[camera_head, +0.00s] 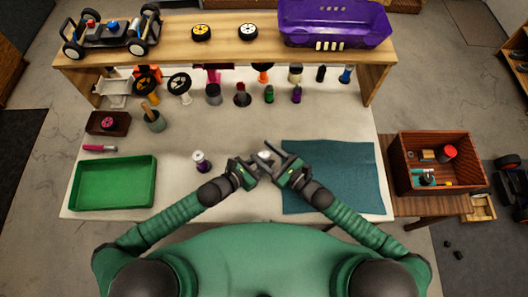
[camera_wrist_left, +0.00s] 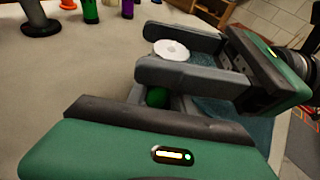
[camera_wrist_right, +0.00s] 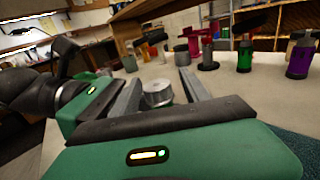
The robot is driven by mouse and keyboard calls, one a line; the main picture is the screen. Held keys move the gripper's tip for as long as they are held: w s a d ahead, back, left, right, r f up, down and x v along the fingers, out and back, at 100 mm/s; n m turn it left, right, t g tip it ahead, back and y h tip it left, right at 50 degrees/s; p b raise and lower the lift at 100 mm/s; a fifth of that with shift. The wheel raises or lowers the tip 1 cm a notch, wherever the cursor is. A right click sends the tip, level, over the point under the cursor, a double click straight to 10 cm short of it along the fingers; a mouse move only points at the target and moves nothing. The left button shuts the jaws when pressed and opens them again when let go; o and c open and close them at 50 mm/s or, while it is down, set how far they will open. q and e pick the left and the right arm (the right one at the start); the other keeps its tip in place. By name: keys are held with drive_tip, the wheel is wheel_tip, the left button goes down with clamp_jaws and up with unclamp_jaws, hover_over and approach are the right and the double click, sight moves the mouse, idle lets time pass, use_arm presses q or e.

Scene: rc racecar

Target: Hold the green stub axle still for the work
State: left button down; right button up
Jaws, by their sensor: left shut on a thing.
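My left gripper (camera_head: 258,167) is shut at the front middle of the bench. A small part of the green stub axle (camera_wrist_left: 157,97) shows between its fingers in the left wrist view; the rest is hidden. My right gripper (camera_head: 276,160) faces it from the right, its fingers spread. A pale round metal piece (camera_head: 264,155) lies between the spread right fingers, close to the left gripper. It shows as a white disc with a small centre mark in the left wrist view (camera_wrist_left: 171,50) and as a silvery cylinder in the right wrist view (camera_wrist_right: 157,92).
A teal mat (camera_head: 345,190) lies at the right, a green tray (camera_head: 113,183) at the left. A purple-and-white bottle (camera_head: 201,162) stands left of my left gripper. Several bottles and parts line the back under a wooden shelf (camera_head: 225,47). A wooden crate (camera_head: 435,188) stands at the far right.

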drive_tip(key=v, duration=1.2)
